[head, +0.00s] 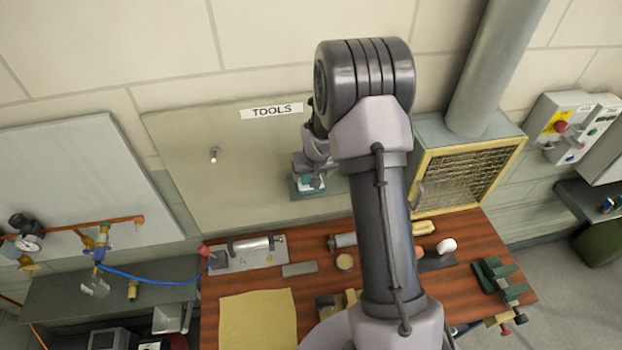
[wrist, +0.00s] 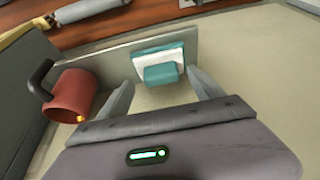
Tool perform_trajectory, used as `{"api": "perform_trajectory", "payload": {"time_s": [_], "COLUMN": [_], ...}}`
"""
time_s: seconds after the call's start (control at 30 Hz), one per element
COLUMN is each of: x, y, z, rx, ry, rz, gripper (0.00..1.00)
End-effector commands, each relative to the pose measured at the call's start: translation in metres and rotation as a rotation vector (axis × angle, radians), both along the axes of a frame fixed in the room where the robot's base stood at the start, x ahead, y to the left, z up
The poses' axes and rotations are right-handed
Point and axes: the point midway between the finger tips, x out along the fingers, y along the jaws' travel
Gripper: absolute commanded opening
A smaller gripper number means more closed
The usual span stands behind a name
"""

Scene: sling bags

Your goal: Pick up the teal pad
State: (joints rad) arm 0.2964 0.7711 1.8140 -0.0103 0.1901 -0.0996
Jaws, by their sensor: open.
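The teal pad (wrist: 161,74) shows in the wrist view as a small teal block with a white layer and more teal behind it. It is against a pale grey-green strip. My gripper (wrist: 162,82) is open, with one finger to each side of the pad in the picture. I cannot tell how deep the pad lies between the fingers, and no contact shows. In the head view my gripper (head: 317,176) is low in front of the tools board, over a small teal and white patch (head: 308,183). My arm partly hides that area.
A red mug (wrist: 72,95) with a dark handle lies close to the left finger in the wrist view. The tools board (head: 235,165) stands behind the wooden bench (head: 310,288), which carries several tools. A mesh-fronted box (head: 465,170) is to the right.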

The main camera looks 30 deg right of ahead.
Motion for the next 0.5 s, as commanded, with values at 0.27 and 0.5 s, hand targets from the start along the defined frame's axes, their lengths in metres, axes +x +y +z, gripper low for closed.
{"api": "perform_trajectory", "payload": {"time_s": [0.27,0.5], "x": [0.009,0.008], "y": [-0.002,-0.002], "z": [-0.020,-0.020], "rx": [0.000,0.000], "ry": [-0.001,-0.001], "rz": [0.000,0.000], "gripper": [0.76,0.47]}}
